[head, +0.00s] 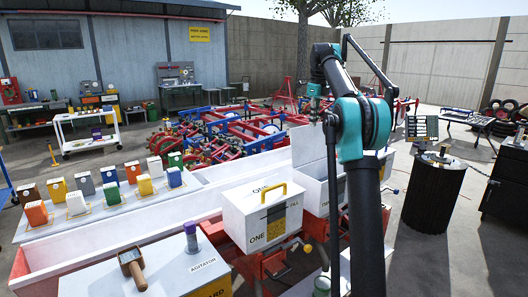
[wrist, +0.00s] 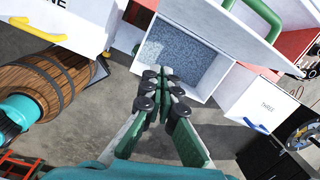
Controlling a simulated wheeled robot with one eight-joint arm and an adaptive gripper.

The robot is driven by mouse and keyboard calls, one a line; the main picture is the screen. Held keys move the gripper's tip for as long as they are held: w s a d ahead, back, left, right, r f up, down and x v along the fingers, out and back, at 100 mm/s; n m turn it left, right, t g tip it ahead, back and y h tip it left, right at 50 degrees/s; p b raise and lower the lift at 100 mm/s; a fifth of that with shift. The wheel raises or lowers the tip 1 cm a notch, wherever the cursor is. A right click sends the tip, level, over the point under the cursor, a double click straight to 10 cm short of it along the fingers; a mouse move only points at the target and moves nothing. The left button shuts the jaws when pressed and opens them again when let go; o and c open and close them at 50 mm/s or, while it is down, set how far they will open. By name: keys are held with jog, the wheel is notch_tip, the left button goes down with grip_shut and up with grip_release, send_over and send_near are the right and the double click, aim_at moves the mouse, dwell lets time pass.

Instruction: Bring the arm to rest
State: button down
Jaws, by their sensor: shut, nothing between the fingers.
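My gripper (wrist: 162,78) shows in the wrist view with its dark green fingers together and nothing between them. It hangs above an open white box (wrist: 152,52) holding grey speckled material (wrist: 187,50), apart from it as far as I can tell. In the head view my black and teal arm (head: 362,130) rises at right of centre and bends at the top; its fingers are hard to make out there. The open box's lid (head: 312,143) stands raised behind the arm.
A closed white box marked ONE (head: 240,222) with a yellow handle stands left of the arm. A box marked THREE (wrist: 262,103) is in the wrist view. Several coloured containers (head: 145,186) stand on the white bench.

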jog(key=s+f+n+t, duration=0.1)
jog(key=s+f+n, duration=1.2)
jog(key=s+f, duration=0.5)
jog(key=s+a+f+n+t, duration=0.1)
jog(key=s+f+n+t, duration=0.1)
jog(key=s+f+n, duration=1)
jog(key=s+f, duration=0.3)
jog(key=s, duration=0.5)
jog(key=s+f, duration=0.4)
jog(key=s, duration=0.4)
jog(key=shift+a+f+n, duration=0.2)
jog(key=shift+n, duration=0.2)
